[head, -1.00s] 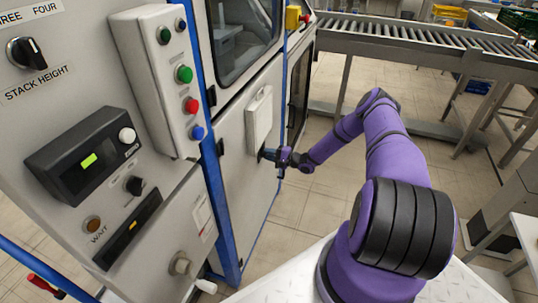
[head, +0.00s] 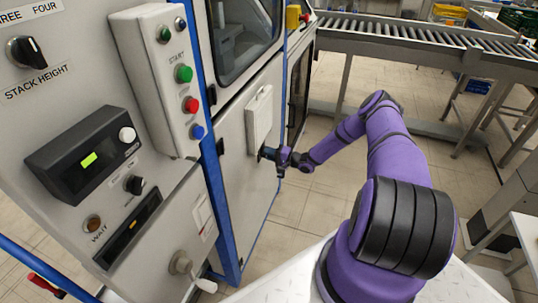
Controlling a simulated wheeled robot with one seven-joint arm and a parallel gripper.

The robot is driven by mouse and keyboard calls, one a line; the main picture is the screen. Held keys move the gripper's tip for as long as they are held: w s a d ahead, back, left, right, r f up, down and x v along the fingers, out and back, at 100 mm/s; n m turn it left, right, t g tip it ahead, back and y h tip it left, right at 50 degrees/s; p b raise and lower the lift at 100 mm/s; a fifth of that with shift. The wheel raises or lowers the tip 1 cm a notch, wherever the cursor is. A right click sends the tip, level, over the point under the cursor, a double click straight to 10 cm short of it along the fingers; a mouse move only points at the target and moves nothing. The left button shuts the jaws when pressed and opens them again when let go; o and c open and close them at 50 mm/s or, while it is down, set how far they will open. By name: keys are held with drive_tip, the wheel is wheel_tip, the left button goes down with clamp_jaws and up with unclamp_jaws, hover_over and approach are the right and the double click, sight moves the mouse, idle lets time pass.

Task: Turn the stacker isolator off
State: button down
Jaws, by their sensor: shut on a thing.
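A narrow light grey box (head: 259,112) is mounted on the machine's side panel, right of a blue frame post. My gripper (head: 267,153) is at the box's lower end, with its fingers pointing left towards the panel. It is shut on a small dark part there, which looks like the isolator handle. The fingers and the wrist hide most of this part, so its angle cannot be told. No isolator label is readable.
A control column (head: 173,95) with green, red and blue buttons stands left of the blue post (head: 214,175). A stack height knob (head: 26,51) and a display unit (head: 88,155) are further left. A roller conveyor (head: 420,42) runs behind my arm. The tiled floor between is open.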

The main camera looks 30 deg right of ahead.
drive_tip(key=c, duration=1)
unclamp_jaws()
drive_tip(key=v, duration=1)
drive_tip(key=shift+s+d, duration=0.25)
drive_tip(key=shift+s, duration=0.1)
